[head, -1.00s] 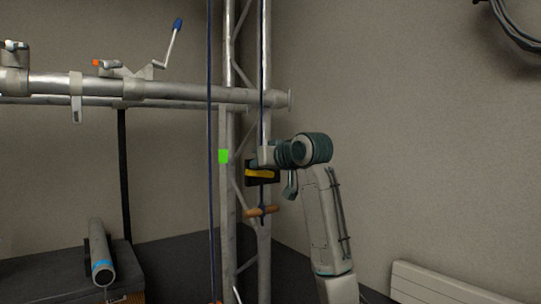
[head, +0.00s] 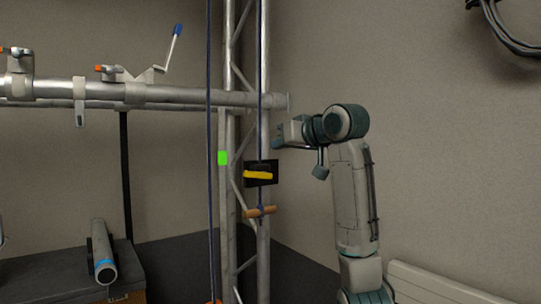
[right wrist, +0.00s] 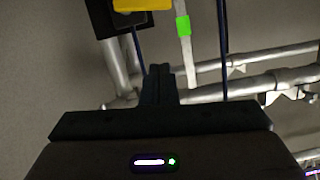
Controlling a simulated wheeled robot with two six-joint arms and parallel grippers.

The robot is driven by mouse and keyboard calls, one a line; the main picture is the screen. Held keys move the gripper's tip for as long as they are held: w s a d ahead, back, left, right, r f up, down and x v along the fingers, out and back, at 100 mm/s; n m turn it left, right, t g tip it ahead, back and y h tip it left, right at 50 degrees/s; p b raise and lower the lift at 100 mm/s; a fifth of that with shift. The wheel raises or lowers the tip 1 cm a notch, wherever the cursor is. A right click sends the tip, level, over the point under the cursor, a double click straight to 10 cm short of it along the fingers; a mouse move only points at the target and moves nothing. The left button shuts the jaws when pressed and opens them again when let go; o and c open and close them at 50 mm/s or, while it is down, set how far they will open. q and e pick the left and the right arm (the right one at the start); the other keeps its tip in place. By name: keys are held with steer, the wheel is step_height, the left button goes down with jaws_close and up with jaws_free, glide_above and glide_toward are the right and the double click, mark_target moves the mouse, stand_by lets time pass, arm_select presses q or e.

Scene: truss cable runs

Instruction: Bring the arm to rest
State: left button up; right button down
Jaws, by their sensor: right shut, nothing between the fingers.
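My right gripper (head: 278,142) is up beside the truss in the head view, to the right of the upright and above the black box. Its fingers are shut with nothing between them. In the right wrist view the closed fingers (right wrist: 158,72) point up toward the truss, apart from the cables. My right arm stands bent, rising from the lower right. My left gripper cannot be made out.
A black box with a yellow bar (head: 259,173) sits on the truss upright (head: 229,240), above a wooden handle (head: 260,211). A green tag (head: 222,158) is left of it. A horizontal pipe (head: 190,97) carries clamps. A white radiator (head: 430,285) stands low right.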

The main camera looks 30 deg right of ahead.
steer(key=shift+s+r, duration=0.15)
steer(key=shift+s, duration=0.3)
steer(key=shift+w, duration=0.1)
